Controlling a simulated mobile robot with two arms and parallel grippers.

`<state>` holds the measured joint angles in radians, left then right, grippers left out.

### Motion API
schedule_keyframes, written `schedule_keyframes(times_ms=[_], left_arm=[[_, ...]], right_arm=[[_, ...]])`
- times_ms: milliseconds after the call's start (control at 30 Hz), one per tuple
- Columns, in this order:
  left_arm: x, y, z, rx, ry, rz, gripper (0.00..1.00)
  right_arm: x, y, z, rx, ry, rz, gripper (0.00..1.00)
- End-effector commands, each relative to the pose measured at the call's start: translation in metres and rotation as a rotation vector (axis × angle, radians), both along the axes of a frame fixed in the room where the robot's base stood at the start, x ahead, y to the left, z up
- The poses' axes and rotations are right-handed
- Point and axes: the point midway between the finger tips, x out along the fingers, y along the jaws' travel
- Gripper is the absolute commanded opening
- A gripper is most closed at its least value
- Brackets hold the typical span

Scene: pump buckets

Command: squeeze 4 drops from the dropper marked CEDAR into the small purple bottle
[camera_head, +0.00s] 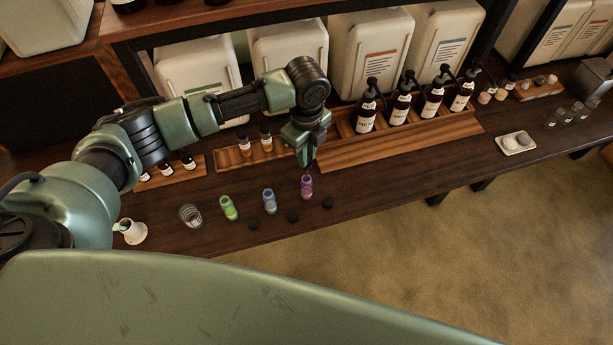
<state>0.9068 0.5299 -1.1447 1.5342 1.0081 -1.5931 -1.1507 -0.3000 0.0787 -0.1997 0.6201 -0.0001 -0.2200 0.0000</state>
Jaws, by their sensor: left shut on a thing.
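The small purple bottle (307,189) stands upright and open on the dark wooden counter, at the right end of a row of small bottles. My left gripper (306,157) points down right above its mouth. It is shut on a thin, small thing, seemingly a dropper, mostly hidden by the fingers. I cannot read any CEDAR mark on it, nor tell whether its tip touches the bottle or whether a drop hangs there. My right gripper is not in view.
A blue-violet bottle (270,201), a green bottle (228,208) and a clear glass (190,216) stand left of the purple one. Black caps (327,203) lie in front. Several brown pump bottles (401,103) stand on a wooden tray (425,137) to the right.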

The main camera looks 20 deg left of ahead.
Motion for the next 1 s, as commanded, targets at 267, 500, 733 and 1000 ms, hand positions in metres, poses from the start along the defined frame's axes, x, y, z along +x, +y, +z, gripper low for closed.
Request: schedule_keyframes(times_ms=[267, 500, 733, 1000], left_arm=[[0.0002, 0.0001, 0.0002, 0.000, 0.000, 0.000, 0.11], [0.0001, 0.0002, 0.0002, 0.000, 0.000, 0.000, 0.11], [0.0000, 0.0000, 0.0010, 0.000, 0.000, 0.000, 0.11], [0.0000, -0.0001, 0.0009, 0.000, 0.000, 0.000, 0.11]], right_arm=[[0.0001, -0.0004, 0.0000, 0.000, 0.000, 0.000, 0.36], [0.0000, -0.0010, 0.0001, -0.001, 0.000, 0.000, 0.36], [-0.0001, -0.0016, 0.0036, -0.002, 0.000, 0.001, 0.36], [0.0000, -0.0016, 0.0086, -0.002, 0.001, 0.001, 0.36]])
